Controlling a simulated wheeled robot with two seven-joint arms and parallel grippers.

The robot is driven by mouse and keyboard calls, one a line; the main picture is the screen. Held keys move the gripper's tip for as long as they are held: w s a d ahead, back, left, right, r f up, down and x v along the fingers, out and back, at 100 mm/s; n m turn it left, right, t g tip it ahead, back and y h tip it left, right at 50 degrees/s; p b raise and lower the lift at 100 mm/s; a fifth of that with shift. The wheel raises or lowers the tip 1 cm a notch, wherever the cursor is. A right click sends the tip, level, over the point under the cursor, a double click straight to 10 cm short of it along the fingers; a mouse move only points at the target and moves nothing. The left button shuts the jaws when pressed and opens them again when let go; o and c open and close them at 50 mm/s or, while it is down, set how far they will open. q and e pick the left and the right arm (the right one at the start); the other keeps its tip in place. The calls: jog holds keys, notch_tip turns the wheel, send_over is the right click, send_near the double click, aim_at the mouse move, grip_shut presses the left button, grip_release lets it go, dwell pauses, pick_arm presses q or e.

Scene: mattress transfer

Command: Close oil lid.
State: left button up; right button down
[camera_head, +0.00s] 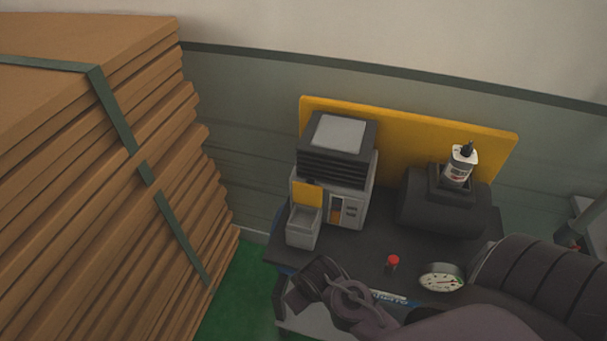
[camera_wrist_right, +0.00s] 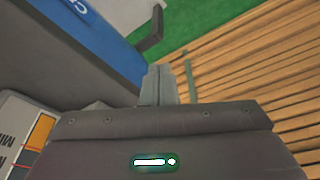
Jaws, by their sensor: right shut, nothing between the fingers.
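A grey machine (camera_head: 354,202) with a dark ribbed top stands on a dark cart top. A small grey open-topped box (camera_head: 303,228) sits at its front left, and a yellow flap (camera_head: 308,195) stands raised at the back of this box. It looks like the lid, standing open. My right gripper (camera_head: 296,298) is in front of the box and below it in the picture, at the cart's front left edge, apart from the box. In the right wrist view its fingers (camera_wrist_right: 158,84) are together with nothing between them. My left gripper is in neither view.
A strapped stack of brown boards (camera_head: 100,190) fills the left. A red-capped small item (camera_head: 392,263) and a round gauge (camera_head: 441,277) are on the cart's right side. A white bottle (camera_head: 461,165) stands on a black cylinder (camera_head: 440,212). Green floor (camera_head: 240,295) is clear between stack and cart.

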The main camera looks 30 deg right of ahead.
notch_tip(320, 180, up, 12)
jog(key=w+p, duration=0.2)
notch_tip(320, 180, up, 12)
jog(key=m+h+p, duration=0.1)
jog(key=m+h, duration=0.2)
jog(key=m, duration=0.9)
send_over(304, 181)
jog(key=s+a, duration=0.2)
jog(key=a, duration=0.1)
jog(key=shift+g, duration=0.4)
jog(key=p+x, duration=0.1)
jog(key=x, duration=0.6)
jog(key=shift+d+f, duration=0.2)
jog(key=shift+f, duration=0.1)
jog(key=shift+f+p, duration=0.3)
jog(key=shift+f, duration=0.15)
